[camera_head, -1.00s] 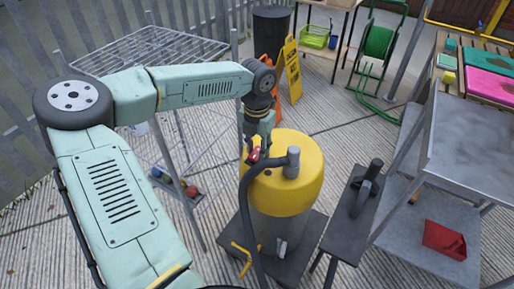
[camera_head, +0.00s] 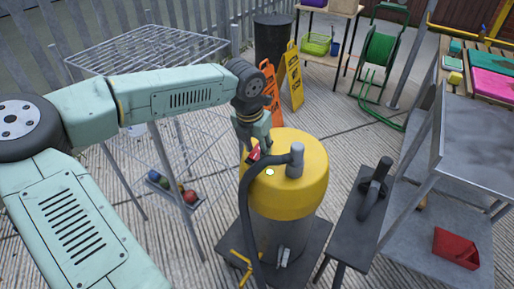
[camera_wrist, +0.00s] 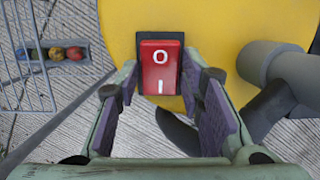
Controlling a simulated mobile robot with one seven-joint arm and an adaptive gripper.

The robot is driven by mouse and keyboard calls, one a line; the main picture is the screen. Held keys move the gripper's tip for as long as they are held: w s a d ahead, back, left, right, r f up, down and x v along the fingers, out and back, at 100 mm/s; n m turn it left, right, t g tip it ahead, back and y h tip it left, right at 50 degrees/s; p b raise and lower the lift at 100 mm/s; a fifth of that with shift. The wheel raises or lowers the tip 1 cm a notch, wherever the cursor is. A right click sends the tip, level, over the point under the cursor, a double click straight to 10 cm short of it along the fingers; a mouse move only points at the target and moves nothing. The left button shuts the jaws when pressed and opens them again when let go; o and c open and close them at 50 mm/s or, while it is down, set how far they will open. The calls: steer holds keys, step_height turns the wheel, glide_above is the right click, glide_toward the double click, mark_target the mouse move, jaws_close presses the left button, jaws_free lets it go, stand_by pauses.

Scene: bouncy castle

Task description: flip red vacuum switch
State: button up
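The vacuum (camera_head: 309,187) has a yellow top and a grey body and stands upright. Its red rocker switch (camera_wrist: 161,70), marked O and I in a black frame, sits at the edge of the yellow top in the wrist view. The switch also shows as a small red patch in the head view (camera_head: 253,155). My gripper (camera_wrist: 167,80) is open, one finger either side of the switch, with nothing held. I cannot tell whether a finger touches it. In the head view my gripper (camera_head: 257,143) is above the vacuum's left side. A small pale, lit-looking spot (camera_head: 270,172) shows on the yellow top.
A grey hose (camera_head: 247,195) loops from the vacuum's top down its left side. A dark bench (camera_head: 350,225) and a metal table (camera_head: 480,140) stand to the right. A wire rack (camera_head: 150,50) stands left, and orange and yellow signs (camera_head: 293,75) stand behind.

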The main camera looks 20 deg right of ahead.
steer(key=shift+o, duration=1.4)
steer(key=shift+r, duration=0.1)
step_height(320, 180, up, 12)
steer(key=s+a, duration=0.1)
steer(key=a, duration=0.1)
steer(key=shift+s+f, duration=0.2)
steer(key=shift+s, duration=0.1)
